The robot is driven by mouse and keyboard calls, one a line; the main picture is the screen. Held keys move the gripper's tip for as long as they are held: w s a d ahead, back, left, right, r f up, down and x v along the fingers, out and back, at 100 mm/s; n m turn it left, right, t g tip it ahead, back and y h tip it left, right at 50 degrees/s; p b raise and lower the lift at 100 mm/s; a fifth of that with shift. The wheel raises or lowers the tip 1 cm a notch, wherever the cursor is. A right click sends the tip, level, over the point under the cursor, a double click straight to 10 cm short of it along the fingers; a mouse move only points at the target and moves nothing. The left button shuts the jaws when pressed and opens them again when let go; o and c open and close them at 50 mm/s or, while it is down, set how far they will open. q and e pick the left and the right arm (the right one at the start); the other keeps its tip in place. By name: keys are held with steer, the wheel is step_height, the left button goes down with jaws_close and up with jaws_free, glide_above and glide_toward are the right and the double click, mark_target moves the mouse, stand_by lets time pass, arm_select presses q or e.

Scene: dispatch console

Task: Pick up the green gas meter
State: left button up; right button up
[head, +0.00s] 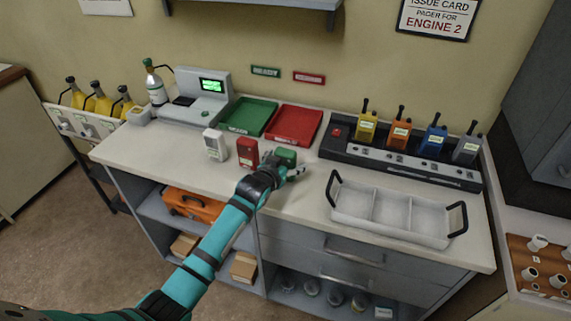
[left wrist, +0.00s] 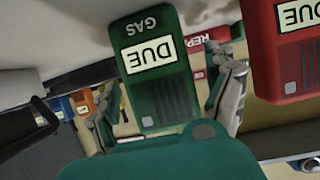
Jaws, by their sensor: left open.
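The green gas meter (head: 286,157) stands on the white console top, partly hidden by my left gripper (head: 286,172). In the left wrist view the green meter (left wrist: 158,92) appears inverted, with its DUE label and the word GAS. My left gripper (left wrist: 168,105) is open, with one finger on each side of the meter; gaps show beside it, and I see no clear contact. My right gripper is in neither view.
A red meter (head: 247,152) stands close left of the green one, with a white meter (head: 215,144) beyond it. Green (head: 249,116) and red trays (head: 294,122) lie behind. A radio charger (head: 400,156) and a divided white tray (head: 393,232) are to the right.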

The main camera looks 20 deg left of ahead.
arm_select(q)
steer(key=c, duration=1.4)
steer(key=shift+r, duration=0.15)
